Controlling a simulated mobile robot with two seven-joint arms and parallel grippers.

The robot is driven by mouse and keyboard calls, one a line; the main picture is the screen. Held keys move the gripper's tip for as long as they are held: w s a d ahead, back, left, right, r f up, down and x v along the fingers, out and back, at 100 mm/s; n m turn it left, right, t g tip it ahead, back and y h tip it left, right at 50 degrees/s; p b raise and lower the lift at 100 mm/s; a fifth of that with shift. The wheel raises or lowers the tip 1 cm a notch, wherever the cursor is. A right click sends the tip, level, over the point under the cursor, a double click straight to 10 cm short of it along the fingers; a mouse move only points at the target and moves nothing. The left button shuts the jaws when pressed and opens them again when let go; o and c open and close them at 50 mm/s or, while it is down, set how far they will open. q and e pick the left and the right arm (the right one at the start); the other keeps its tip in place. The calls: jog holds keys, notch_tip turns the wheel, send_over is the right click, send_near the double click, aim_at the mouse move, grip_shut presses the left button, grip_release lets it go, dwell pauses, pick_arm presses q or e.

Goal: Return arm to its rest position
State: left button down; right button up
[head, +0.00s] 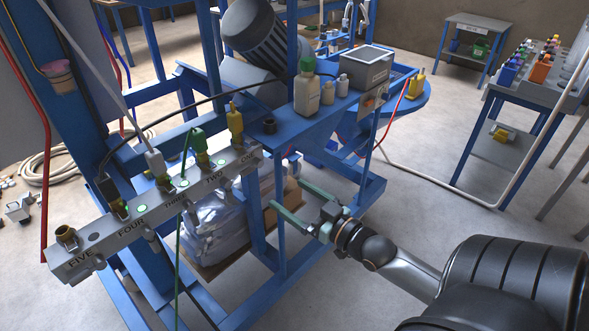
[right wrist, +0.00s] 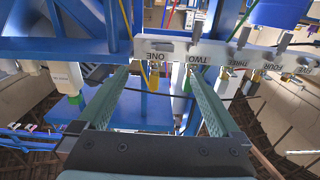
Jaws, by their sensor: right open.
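My right gripper (head: 286,194) is open and empty in the head view, just right of and below the port bar. Its two green-grey fingers point left toward the blue frame. In the right wrist view the fingers of this gripper (right wrist: 160,72) are spread apart with nothing held between them. The grey port bar (head: 153,212) carries labels ONE to FIVE; it also shows upside down in the right wrist view (right wrist: 220,53), beyond the fingertips. My right arm (head: 410,274) reaches in from the lower right. My left gripper is not in view.
A yellow plug (head: 235,122), green plug (head: 199,145), white plug (head: 157,166) and black plug (head: 112,195) stand on the bar. Bottles (head: 307,92) and a grey box (head: 363,70) sit on the blue shelf. Open floor (head: 440,170) lies right of the frame.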

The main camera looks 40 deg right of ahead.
dwell(0.5)
jog(key=s+a+f+g, duration=0.3)
jog(key=s+a+f, duration=0.1)
jog(key=a+f, duration=0.2)
jog(key=s+a+f+g, duration=0.3)
jog(key=s+a+f, duration=0.2)
jog(key=f, duration=0.4)
jog(key=s+a+f+n+g+y, duration=0.1)
jog(key=s+a+f+g, duration=0.2)
jog(key=s+a+f, duration=0.2)
notch_tip(320, 180, down, 4)
jog(key=a, duration=0.2)
jog(key=shift+a+r+p, duration=0.25)
jog(key=shift+a+p, duration=0.05)
jog(key=shift+a, duration=0.1)
